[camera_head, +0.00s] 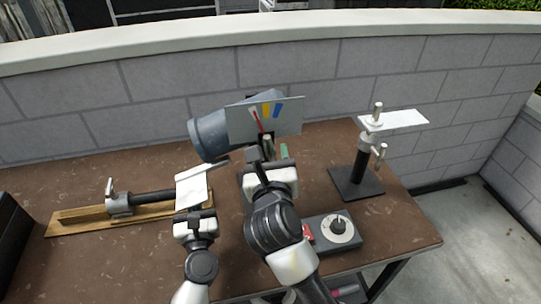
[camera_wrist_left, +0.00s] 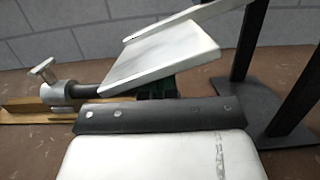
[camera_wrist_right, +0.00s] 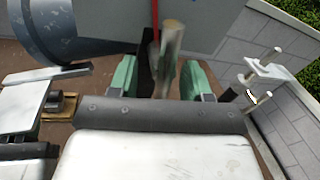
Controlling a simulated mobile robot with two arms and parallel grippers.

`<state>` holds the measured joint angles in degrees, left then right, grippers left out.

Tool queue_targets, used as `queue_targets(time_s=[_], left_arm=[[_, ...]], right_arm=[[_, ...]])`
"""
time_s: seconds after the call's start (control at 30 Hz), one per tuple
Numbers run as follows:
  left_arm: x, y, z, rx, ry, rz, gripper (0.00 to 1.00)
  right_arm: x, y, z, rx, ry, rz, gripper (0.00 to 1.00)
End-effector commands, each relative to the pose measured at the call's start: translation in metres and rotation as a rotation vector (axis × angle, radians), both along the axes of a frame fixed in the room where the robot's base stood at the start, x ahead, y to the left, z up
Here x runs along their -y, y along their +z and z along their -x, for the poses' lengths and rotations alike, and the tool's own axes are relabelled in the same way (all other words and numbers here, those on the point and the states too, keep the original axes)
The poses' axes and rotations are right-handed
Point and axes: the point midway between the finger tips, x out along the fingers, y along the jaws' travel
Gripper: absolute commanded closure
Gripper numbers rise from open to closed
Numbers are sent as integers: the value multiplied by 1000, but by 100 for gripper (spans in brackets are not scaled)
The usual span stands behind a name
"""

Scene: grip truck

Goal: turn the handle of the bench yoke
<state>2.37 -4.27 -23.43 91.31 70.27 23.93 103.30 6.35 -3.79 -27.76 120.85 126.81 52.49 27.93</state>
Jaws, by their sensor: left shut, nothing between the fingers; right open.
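The bench yoke appears to be the dark stand behind my right gripper, carrying a grey cylinder (camera_head: 209,136) and a grey plate (camera_head: 240,122) with a red pointer and yellow and blue marks. Its dark posts (camera_wrist_left: 247,42) show in the left wrist view. A metal bar handle (camera_wrist_right: 173,42) rises between the green fingers of my right gripper (camera_wrist_right: 160,78), which is open around it; contact cannot be told. My left gripper (camera_wrist_left: 156,86) is shut and empty, by a white plate (camera_head: 193,188). The lower yoke is mostly hidden by my right arm in the head view.
A wooden board (camera_head: 75,222) with a clamp and black rod lies at left. A black-based stand (camera_head: 356,183) with a T-handle and white plate is at right. A grey box with a round knob (camera_head: 338,226) sits near the front edge. A block wall (camera_head: 330,75) runs behind.

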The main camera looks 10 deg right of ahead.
Motion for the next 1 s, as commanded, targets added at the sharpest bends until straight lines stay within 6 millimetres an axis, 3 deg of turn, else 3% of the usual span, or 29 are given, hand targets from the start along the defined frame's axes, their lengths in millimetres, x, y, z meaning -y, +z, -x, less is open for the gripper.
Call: queue_targets(time_s=[0.03, 0.3, 0.8, 0.83, 0.93, 1.0], left_arm=[[0, 0, 0, 1, 0, 0, 100], [0, 0, 0, 1, 0, 0, 100], [0, 0, 0, 1, 0, 0, 100], [0, 0, 0, 1, 0, 0, 100], [0, 0, 0, 1, 0, 0, 100], [0, 0, 0, 1, 0, 0, 100]], right_arm=[[0, 0, 0, 0, 0, 0, 53], [0, 0, 0, 0, 0, 0, 94], [-2, 1, 0, 2, 1, -123, 95], [-2, 1, 0, 2, 1, -122, 69], [-2, 1, 0, 2, 1, -122, 53], [-2, 1, 0, 2, 0, -122, 51]])
